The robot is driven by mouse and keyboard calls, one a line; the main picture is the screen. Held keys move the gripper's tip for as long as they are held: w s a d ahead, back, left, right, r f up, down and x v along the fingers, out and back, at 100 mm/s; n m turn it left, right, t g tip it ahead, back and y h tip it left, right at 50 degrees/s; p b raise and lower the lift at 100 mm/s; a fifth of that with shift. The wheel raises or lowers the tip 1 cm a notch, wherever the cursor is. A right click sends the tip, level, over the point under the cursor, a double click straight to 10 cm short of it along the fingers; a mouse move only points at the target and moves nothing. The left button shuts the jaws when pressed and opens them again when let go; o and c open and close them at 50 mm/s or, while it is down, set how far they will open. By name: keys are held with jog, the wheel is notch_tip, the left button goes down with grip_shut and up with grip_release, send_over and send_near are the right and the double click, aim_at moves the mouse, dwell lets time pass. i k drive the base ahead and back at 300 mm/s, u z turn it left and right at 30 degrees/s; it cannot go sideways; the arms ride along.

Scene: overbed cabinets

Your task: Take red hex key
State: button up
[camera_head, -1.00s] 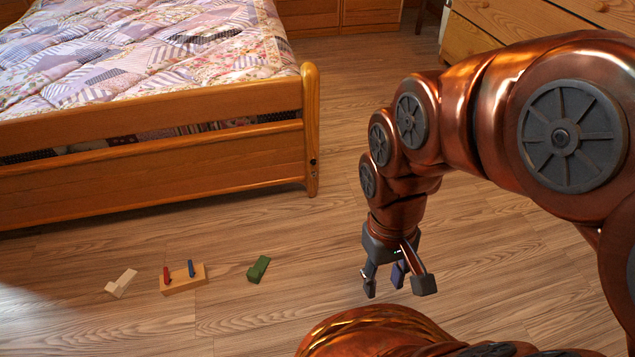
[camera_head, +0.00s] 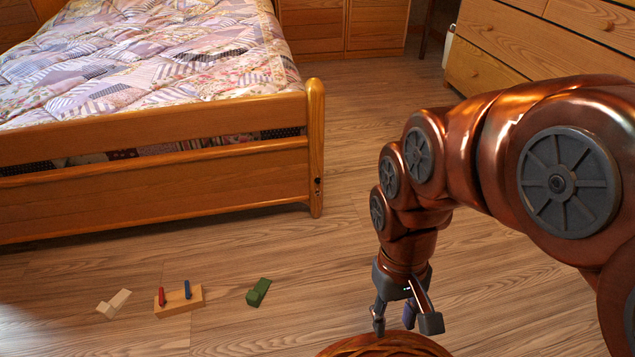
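A small red piece (camera_head: 162,296), which I take for the red hex key, stands upright at the left part of a light wooden block (camera_head: 180,304) on the floor. A blue piece (camera_head: 187,289) stands to its right in the same block. The red piece is too small to make out its exact shape.
A pale wooden piece (camera_head: 113,304) lies left of the block, and a green block (camera_head: 258,292) lies to its right. The wooden bed (camera_head: 160,188) stands behind them. Drawers (camera_head: 500,52) are at the back right. Bare floor lies between the green block and my gripper.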

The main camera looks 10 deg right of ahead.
aim_at(161, 300)
jog(key=u, duration=1.4)
